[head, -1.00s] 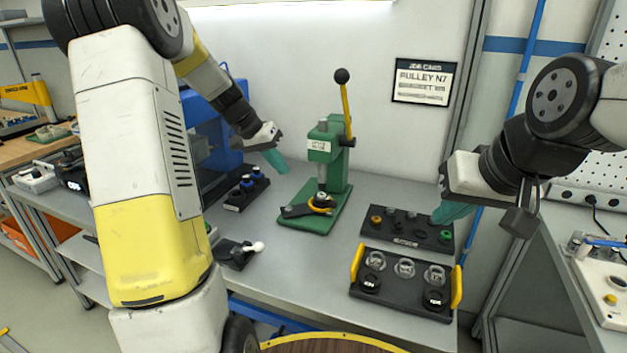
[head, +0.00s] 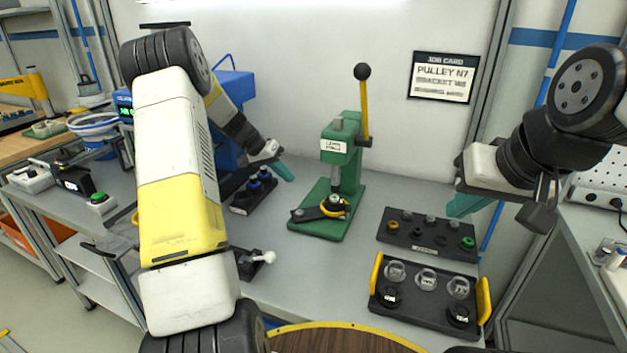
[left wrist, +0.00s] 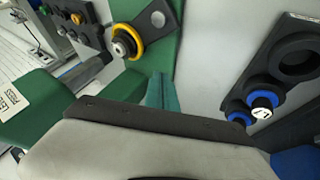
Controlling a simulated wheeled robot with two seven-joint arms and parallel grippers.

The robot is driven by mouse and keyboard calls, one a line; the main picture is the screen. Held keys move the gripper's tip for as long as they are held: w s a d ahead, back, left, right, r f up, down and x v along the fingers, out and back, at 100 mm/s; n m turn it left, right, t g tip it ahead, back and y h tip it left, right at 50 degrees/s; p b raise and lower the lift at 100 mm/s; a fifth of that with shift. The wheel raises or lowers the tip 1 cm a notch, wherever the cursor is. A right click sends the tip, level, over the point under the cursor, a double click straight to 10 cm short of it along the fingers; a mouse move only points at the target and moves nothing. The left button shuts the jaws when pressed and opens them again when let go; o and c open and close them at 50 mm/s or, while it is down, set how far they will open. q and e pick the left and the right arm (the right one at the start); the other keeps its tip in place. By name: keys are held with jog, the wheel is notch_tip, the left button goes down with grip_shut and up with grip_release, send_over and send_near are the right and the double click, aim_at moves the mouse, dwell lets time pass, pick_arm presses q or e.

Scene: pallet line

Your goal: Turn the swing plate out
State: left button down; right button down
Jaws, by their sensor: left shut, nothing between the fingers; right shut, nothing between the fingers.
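The green press (head: 345,150) stands on the bench with its lever upright. On its base lies the black swing plate (head: 311,213), carrying a yellow ring (head: 335,207) under the ram. In the left wrist view the yellow ring (left wrist: 155,48) and black plate (left wrist: 130,12) show near the top. My left gripper (head: 286,173) is shut and empty, to the left of the press and apart from the plate. Its teal fingers (left wrist: 161,93) show in the left wrist view. My right gripper (head: 460,206) is shut and empty, above the right part of the bench.
A black holder with blue-ringed parts (head: 250,200) stands left of the press. To the right are a black parts tray (head: 400,243) and a yellow-handled tray (head: 410,303). A small black fixture with a white knob (head: 250,265) sits in front. Bench between press and trays is clear.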

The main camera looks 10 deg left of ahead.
aim_at(322, 206)
pick_arm(q)
jog(key=x, duration=0.8)
jog(key=shift+d+f, duration=0.15)
jog(key=shift+f, duration=0.1)
jog(key=d, duration=0.3)
jog(key=shift+s+d+f, duration=0.15)
jog(key=shift+f, duration=0.1)
jog(key=shift+s+d, duration=0.1)
jog(key=shift+d, duration=0.4)
